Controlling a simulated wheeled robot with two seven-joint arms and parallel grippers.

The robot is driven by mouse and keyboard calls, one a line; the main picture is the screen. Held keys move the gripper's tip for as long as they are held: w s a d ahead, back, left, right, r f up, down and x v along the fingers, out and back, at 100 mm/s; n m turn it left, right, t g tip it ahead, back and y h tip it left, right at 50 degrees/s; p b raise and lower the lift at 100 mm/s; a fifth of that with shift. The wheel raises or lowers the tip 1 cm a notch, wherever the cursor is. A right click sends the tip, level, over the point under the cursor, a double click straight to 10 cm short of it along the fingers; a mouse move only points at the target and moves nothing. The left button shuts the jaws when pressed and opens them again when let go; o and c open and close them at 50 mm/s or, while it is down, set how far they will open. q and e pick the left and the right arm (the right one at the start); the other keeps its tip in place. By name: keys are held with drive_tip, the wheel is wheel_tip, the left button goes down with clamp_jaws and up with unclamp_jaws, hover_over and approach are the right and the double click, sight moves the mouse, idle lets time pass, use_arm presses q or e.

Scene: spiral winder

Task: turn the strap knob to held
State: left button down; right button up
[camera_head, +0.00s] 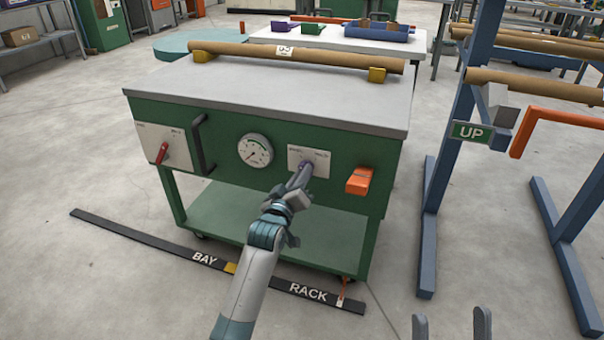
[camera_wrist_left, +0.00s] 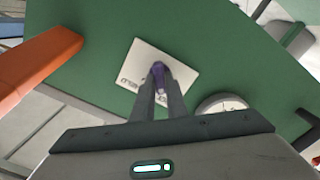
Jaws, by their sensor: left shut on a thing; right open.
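A small purple knob (camera_wrist_left: 158,70) sits on a white label plate (camera_head: 318,158) on the green front of the cart. The plate carries a word on each side; I cannot read them surely. My left gripper (camera_head: 299,178) is shut on this knob, one finger on each side, also in the left wrist view (camera_wrist_left: 160,88). The fingers hide most of the knob in the head view. Its exact pointing direction is hard to tell. My right gripper (camera_head: 450,324) is open and empty at the bottom edge, with only its fingertips showing.
The cart front also has a red knob (camera_head: 162,153), a black handle (camera_head: 198,145), a dial gauge (camera_head: 255,151) and an orange block (camera_head: 359,181). A cardboard tube (camera_head: 300,56) lies on top. A floor strip (camera_head: 325,297) reads BAY and RACK. A blue rack (camera_head: 444,160) stands right.

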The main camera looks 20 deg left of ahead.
drive_tip(key=w+a+f+g+h+p, duration=0.25)
drive_tip(key=f+g+p, duration=0.25)
drive_tip(key=f+g, duration=0.8)
use_arm(q)
drive_tip(key=m+p, duration=0.3)
drive_tip(key=m, duration=0.4)
drive_tip(key=m+p, duration=0.3)
drive_tip(key=m, duration=0.5)
drive_tip(key=shift+d+r+p, duration=0.1)
drive_tip(key=shift+d+p, duration=0.1)
drive_tip(key=shift+p, duration=0.1)
use_arm(e)
drive_tip(key=s+d+f+g+h, duration=0.2)
drive_tip(key=s+d+f+g, duration=0.1)
drive_tip(key=f, duration=0.4)
drive_tip(key=s+d+f+g+h, duration=0.2)
drive_tip(key=s+d+f+g, duration=0.2)
drive_tip(key=f, duration=0.3)
drive_tip(key=shift+d+f+m, duration=0.3)
drive_tip(key=shift+d+f, duration=0.05)
drive_tip(key=shift+d, duration=0.35)
use_arm(q)
drive_tip(key=shift+m, duration=0.4)
drive_tip(key=c, duration=1.8)
unclamp_jaws()
drive_tip(key=shift+o, duration=0.2)
